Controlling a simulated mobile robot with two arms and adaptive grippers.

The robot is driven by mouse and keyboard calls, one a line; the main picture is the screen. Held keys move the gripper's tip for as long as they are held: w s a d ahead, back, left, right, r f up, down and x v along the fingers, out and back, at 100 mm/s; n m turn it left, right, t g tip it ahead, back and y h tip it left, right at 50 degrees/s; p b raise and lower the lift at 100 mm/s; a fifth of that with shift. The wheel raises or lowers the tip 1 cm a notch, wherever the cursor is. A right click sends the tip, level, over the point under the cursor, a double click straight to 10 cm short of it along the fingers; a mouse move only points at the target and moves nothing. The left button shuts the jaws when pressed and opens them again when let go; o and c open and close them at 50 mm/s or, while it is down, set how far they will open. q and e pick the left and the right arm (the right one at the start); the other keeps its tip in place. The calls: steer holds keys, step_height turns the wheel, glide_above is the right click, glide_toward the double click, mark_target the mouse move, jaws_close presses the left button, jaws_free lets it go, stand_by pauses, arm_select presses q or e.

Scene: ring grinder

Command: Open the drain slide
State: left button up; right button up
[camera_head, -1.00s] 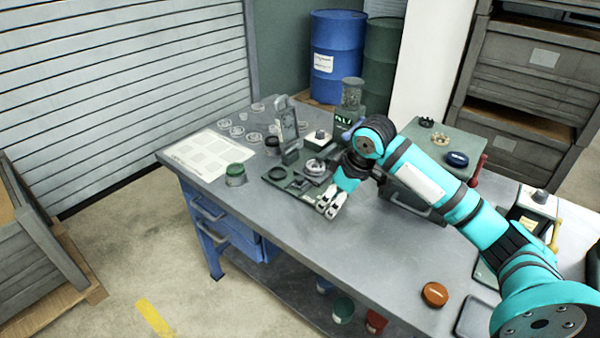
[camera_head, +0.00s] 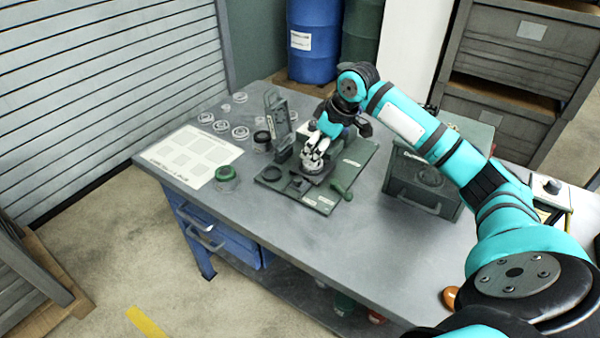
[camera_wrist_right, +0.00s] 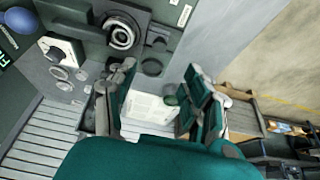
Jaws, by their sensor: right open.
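The ring grinder stands on a dark green base plate (camera_head: 268,175) on the grey workbench. A round metal ring part (camera_head: 313,167) sits on it, also seen in the wrist view (camera_wrist_right: 121,34). A green handle (camera_head: 343,191) lies at the plate's right edge. A small dark fitting (camera_head: 297,184) is on the front of the plate; I cannot tell whether it is the drain slide. My right gripper (camera_head: 314,152) shows over the ring part, pointing down. Its fingers stand apart and empty in the wrist view (camera_wrist_right: 160,92). Contact is unclear. My left gripper is out of view.
A green jar (camera_head: 225,178) and a white sheet (camera_head: 190,157) lie left of the grinder. Several clear dishes (camera_head: 222,127) are behind them. A green box (camera_head: 425,187) stands to the right. The bench's front middle is clear.

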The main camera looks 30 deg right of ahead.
mark_target(298, 178)
steer(key=p+x, duration=0.1)
steer(key=x, duration=1)
steer(key=shift+w+f, duration=0.3)
steer(key=shift+f, duration=0.05)
steer(key=shift+w+a+f+p, duration=0.1)
steer(key=shift+w+f+p, duration=0.15)
steer(key=shift+f, duration=0.25)
steer(key=shift+s, duration=0.1)
jaws_close()
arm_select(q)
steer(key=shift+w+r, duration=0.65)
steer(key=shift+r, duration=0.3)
